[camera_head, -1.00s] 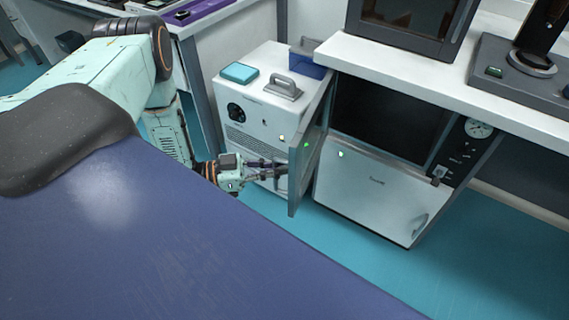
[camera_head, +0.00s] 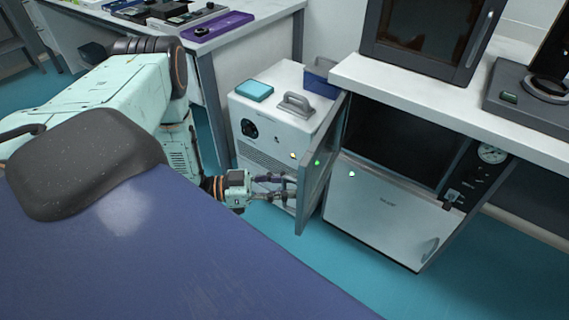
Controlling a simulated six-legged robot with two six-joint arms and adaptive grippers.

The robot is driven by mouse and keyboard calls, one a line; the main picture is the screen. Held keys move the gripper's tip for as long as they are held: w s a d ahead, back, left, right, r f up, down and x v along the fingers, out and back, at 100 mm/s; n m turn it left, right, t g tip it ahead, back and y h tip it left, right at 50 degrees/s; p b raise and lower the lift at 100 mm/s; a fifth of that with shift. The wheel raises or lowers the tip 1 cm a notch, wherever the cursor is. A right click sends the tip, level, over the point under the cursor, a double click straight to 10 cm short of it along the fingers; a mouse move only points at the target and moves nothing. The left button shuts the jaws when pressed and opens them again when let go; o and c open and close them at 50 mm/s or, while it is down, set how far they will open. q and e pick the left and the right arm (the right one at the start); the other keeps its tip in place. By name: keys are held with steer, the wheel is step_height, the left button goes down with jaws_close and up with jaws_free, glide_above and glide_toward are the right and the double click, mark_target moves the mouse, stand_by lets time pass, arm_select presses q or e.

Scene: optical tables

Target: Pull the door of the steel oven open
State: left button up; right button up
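The steel oven (camera_head: 385,222) stands under the white counter at the right, with a dark open cavity (camera_head: 392,140) above a pale lower panel. Its door (camera_head: 322,165) is swung out at the cavity's left side and stands well away from the opening. My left gripper (camera_head: 287,188) is at the outer, left face of the door, close to its free edge. Its fingers point at the door and look somewhat apart. The door's handle is not clear, so I cannot tell whether the fingers hold it. My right gripper is not in view.
A white box-shaped device (camera_head: 275,128) with a grey handle and a teal item (camera_head: 255,90) on top stands close behind my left gripper and the door. A dark-fronted cabinet (camera_head: 425,35) stands on the counter (camera_head: 440,95). Teal floor (camera_head: 330,262) is clear in front.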

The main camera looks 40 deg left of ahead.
arm_select(q)
steer(key=v, duration=1.2)
steer(key=shift+w+f, duration=0.1)
stand_by(0.4)
